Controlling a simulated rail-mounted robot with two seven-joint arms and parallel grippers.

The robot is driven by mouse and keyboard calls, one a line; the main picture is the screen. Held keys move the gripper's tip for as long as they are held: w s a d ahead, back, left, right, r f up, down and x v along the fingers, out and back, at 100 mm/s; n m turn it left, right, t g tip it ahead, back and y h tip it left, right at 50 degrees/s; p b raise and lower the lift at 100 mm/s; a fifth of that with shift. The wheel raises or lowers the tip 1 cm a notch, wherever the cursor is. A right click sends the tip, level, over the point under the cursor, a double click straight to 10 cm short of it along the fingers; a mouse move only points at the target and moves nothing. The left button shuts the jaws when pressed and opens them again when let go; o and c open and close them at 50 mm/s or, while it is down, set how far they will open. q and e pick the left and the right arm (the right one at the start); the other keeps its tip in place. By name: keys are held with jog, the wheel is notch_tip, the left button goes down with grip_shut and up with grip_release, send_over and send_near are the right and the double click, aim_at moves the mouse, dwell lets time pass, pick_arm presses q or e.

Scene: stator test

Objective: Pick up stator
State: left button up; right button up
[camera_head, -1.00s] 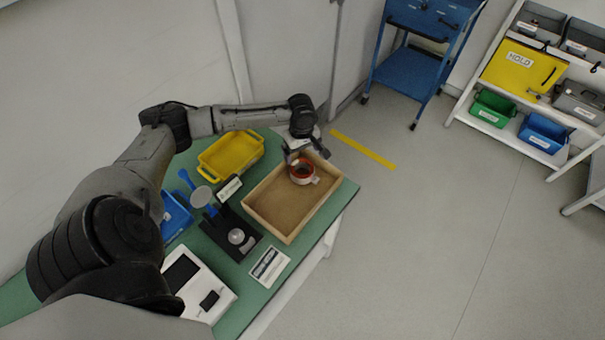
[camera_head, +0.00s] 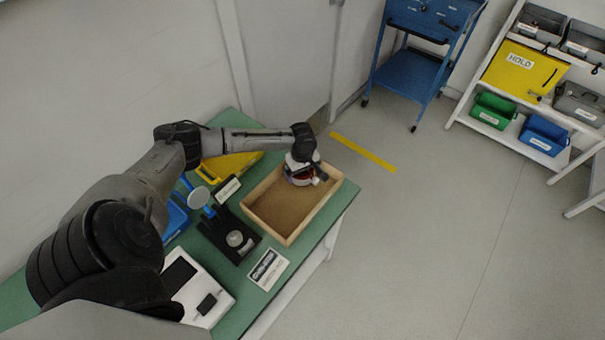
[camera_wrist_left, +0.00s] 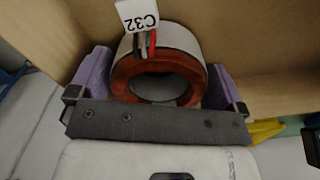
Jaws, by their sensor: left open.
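In the wrist view my left gripper (camera_wrist_left: 160,85) is open, with one purple finger on each side of the stator. I cannot tell whether the fingers touch it. My right gripper is not in view.
A yellow bin (camera_head: 226,168) and a blue bin (camera_head: 175,220) stand on the green table (camera_head: 318,243), left of the tray. A black fixture (camera_head: 229,236), a label card (camera_head: 268,268) and a white device (camera_head: 199,290) are nearer. The tray walls surround the stator.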

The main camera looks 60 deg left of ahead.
pick_arm(q)
jog(key=shift+f, duration=0.45)
jog(key=shift+c, duration=0.4)
jog(key=shift+r, duration=0.1)
jog(key=c, duration=1.1)
